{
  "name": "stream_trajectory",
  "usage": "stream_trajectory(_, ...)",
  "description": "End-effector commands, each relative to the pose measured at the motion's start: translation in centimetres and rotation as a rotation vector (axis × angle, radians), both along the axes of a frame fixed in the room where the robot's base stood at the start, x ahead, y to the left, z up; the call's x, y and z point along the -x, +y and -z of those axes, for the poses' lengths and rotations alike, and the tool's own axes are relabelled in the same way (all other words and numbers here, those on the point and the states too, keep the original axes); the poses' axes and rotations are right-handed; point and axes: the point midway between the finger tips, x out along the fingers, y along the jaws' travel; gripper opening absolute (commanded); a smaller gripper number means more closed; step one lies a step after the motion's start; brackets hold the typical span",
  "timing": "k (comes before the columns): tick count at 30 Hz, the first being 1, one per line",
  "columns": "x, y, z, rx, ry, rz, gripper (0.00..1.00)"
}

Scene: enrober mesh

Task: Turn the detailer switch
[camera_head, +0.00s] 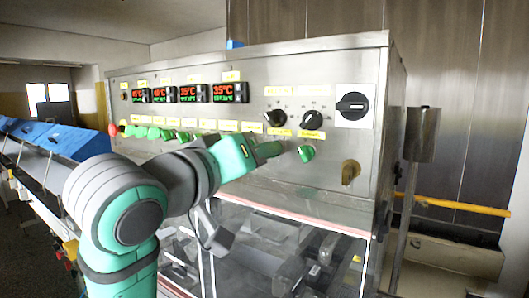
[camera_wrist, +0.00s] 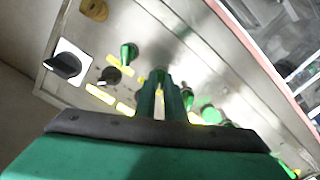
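The control panel (camera_head: 240,105) has a row of green switches under small yellow labels too blurred to read, so I cannot tell which is the detailer switch. The rightmost green switch (camera_head: 306,153) stands clear, just right of my gripper (camera_head: 275,150); it also shows in the wrist view (camera_wrist: 128,52), left of the fingers. In the wrist view, my gripper (camera_wrist: 160,80) points at the panel with a narrow gap between its green fingers. Something green shows at the tips, perhaps a switch; whether they grip it is unclear. Another green switch (camera_wrist: 187,97) is right of the fingers.
Two black knobs, (camera_head: 275,118) and (camera_head: 312,120), sit above the switches. A large black rotary switch (camera_head: 352,105) on a white plate is at upper right, with a brass-coloured knob (camera_head: 350,172) below. Several lit displays (camera_head: 195,93) are upper left. A clear guard (camera_head: 290,250) lies below.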

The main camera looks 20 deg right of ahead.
Motion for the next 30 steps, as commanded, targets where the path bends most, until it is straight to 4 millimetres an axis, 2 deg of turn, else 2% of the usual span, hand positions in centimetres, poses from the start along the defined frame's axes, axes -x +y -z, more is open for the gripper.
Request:
stream_trajectory(14, 0.02, -0.01, 0.00, -0.062, -0.079, 0.000, 0.00)
stream_trajectory(30, 0.02, 0.06, -0.01, -0.354, -0.453, -0.001, 0.00)
